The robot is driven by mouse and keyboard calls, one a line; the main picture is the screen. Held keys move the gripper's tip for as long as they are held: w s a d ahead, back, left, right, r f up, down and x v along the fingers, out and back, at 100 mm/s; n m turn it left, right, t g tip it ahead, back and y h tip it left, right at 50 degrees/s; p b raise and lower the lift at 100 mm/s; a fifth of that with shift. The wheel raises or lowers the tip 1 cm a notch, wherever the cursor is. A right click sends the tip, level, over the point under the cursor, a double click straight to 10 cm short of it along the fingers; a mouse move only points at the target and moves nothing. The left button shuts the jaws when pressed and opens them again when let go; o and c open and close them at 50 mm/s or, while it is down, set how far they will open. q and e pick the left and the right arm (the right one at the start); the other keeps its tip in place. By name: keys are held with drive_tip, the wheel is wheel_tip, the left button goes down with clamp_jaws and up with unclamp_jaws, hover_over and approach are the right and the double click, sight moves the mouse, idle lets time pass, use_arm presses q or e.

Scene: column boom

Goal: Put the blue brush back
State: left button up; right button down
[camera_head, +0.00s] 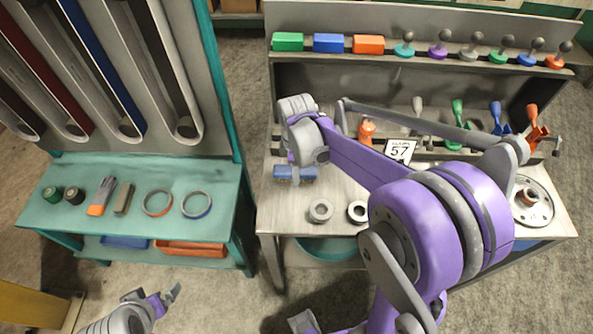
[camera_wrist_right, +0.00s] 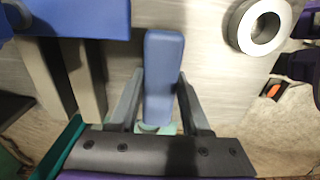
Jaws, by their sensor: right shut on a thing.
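The blue brush shows in the right wrist view as a long blue block (camera_wrist_right: 164,70) between the two dark fingers of my right gripper (camera_wrist_right: 160,95), which is shut on it.
Green (camera_head: 288,41), blue (camera_head: 328,43) and orange (camera_head: 368,44) blocks sit on the top shelf, with several knobbed pieces to their right. Metal rings (camera_head: 320,210) lie on the workbench. A teal bench (camera_head: 140,180) with small items stands left. A number sign (camera_head: 399,151) stands behind my arm.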

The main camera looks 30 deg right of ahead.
drive_tip(key=shift+f, duration=0.25)
drive_tip(key=shift+f, duration=0.15)
drive_tip(key=shift+c, duration=1.8)
unclamp_jaws()
drive_tip(key=shift+r, duration=0.2)
drive_tip(key=shift+r, duration=0.4)
wheel_tip(320, 180, up, 10)
drive_tip(key=r+p, duration=0.1)
drive_tip(key=s+a+f+m+t, duration=0.1)
drive_tip(key=s+a+f+m, duration=0.1)
drive_tip(key=s+m, duration=0.2)
drive_tip(key=s+a+f+m+t, duration=0.2)
drive_tip(key=s+m, duration=0.1)
drive_tip(key=s, duration=0.3)
drive_tip(key=s+a+f+m+t, duration=0.2)
drive_tip(key=s+a+m, duration=0.1)
drive_tip(key=s+m, duration=0.1)
drive_tip(key=shift+s+f+m, duration=0.3)
drive_tip(key=shift+s, duration=0.25)
